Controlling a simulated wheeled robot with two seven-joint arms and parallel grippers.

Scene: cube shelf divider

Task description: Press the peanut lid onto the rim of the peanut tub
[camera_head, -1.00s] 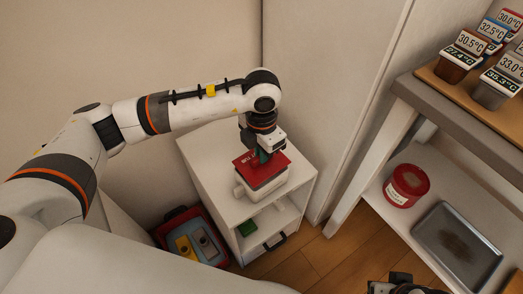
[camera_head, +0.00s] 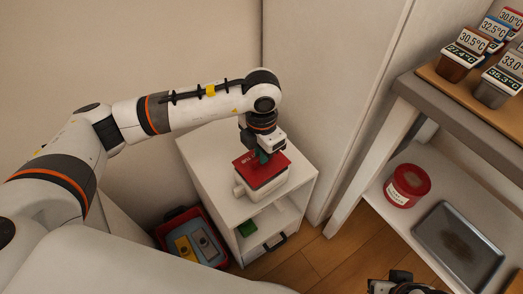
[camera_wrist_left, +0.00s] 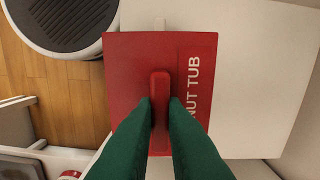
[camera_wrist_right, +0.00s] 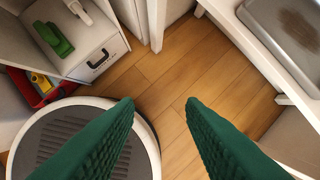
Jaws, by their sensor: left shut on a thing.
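The peanut lid (camera_head: 272,161) is a flat red square with white lettering. It lies over the white peanut tub (camera_head: 262,188), which stands on top of a white cabinet. My left gripper (camera_head: 262,154) is above the lid, shut on its raised red handle. The left wrist view shows the green fingers (camera_wrist_left: 160,102) on both sides of that handle, with "NUT TUB" readable on the lid (camera_wrist_left: 197,65). The lid hides the rim, so I cannot tell whether it is seated. My right gripper (camera_wrist_right: 160,103) is open and empty, away from the tub.
The white cabinet (camera_head: 210,150) has an open shelf with a green object (camera_head: 247,228). A red crate (camera_head: 168,232) stands on the floor at its left. At the right, a shelf holds a red round tub (camera_head: 407,185) and a metal tray (camera_head: 458,245).

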